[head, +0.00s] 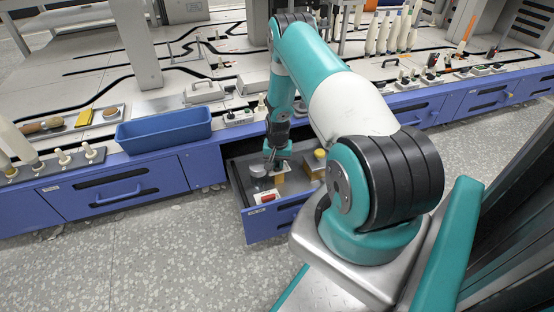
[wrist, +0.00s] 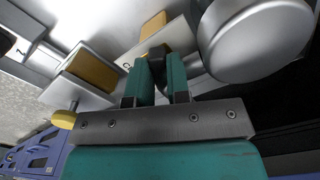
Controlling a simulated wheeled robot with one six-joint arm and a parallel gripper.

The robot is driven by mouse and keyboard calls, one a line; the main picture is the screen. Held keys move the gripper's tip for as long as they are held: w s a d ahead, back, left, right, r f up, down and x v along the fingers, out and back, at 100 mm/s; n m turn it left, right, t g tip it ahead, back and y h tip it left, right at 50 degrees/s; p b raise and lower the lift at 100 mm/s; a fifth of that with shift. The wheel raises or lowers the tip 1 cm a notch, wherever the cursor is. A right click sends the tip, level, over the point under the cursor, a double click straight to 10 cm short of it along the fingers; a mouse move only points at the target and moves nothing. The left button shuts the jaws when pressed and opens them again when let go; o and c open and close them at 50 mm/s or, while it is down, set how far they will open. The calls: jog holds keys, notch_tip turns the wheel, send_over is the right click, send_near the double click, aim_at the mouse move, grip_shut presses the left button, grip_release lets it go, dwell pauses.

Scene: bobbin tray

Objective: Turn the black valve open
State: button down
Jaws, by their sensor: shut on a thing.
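In the wrist view the two teal fingers of my gripper (wrist: 159,82) are shut on the black valve (wrist: 157,57), a small dark piece between the fingertips. Most of the valve is hidden by the fingers, and I cannot tell how far it is turned. A yellow-brown block (wrist: 153,25) is just beyond it. In the head view my gripper (head: 270,163) reaches down into the open drawer (head: 262,228), beside a grey round part (head: 258,171). The valve is too small to make out there.
A large silver cylinder (wrist: 255,40) is close to the right of the fingers. A yellow-brown block in a grey holder (wrist: 93,70) is to the left. In the head view a blue bin (head: 165,128) stands on the bench to the left of the drawer.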

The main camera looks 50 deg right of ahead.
aim_at(278, 164)
jog(key=n+p, duration=0.1)
jog(key=n, duration=0.4)
jog(key=shift+p, duration=0.35)
dwell(0.4)
jog(key=c, duration=1.1)
grip_release()
jog(key=shift+d+r, duration=0.1)
notch_tip(278, 164, up, 17)
jog(key=p, duration=0.7)
jog(key=shift+r, duration=0.15)
